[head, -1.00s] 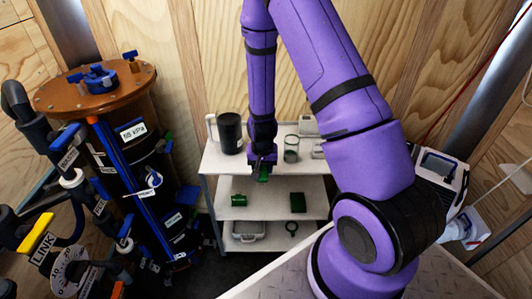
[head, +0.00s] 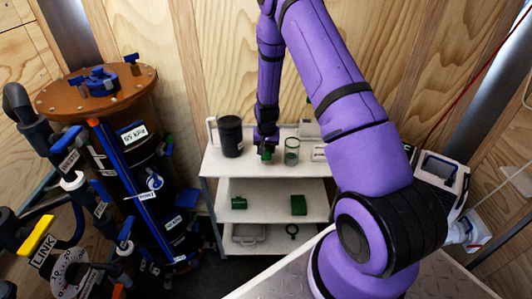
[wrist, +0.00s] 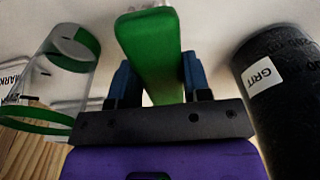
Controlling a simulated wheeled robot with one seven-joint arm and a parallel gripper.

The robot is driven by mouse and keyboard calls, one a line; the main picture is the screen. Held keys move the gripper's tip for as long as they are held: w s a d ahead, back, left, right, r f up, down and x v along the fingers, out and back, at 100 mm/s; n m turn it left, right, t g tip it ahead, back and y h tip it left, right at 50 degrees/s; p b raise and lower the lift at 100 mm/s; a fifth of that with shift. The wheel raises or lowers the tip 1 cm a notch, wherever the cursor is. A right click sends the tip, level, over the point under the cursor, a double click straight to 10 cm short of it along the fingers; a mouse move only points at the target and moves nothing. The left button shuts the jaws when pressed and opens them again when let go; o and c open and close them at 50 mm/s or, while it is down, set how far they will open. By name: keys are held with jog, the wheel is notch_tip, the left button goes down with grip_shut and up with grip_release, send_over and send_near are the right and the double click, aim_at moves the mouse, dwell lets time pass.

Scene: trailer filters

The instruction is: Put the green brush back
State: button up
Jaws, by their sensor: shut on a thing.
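My gripper (head: 266,150) is shut on the green brush (wrist: 152,48), with one blue finger on each side of it in the wrist view. The brush also shows in the head view as a small green piece (head: 267,155) below the jaws. It is over the top shelf (head: 215,168) of the white rack, between the black canister and a clear beaker. I cannot tell whether the brush touches the shelf.
The black canister (head: 230,136), labelled GRIT in the wrist view (wrist: 278,95), stands left in the head view. The clear, green-banded beaker (head: 291,152) stands close right. Green items (head: 239,203) (head: 298,205) sit on the middle shelf. A large black filter vessel (head: 140,165) stands left.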

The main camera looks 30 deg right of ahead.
jog(key=shift+f, duration=1.1)
jog(key=shift+f, duration=0.1)
jog(key=o, duration=1)
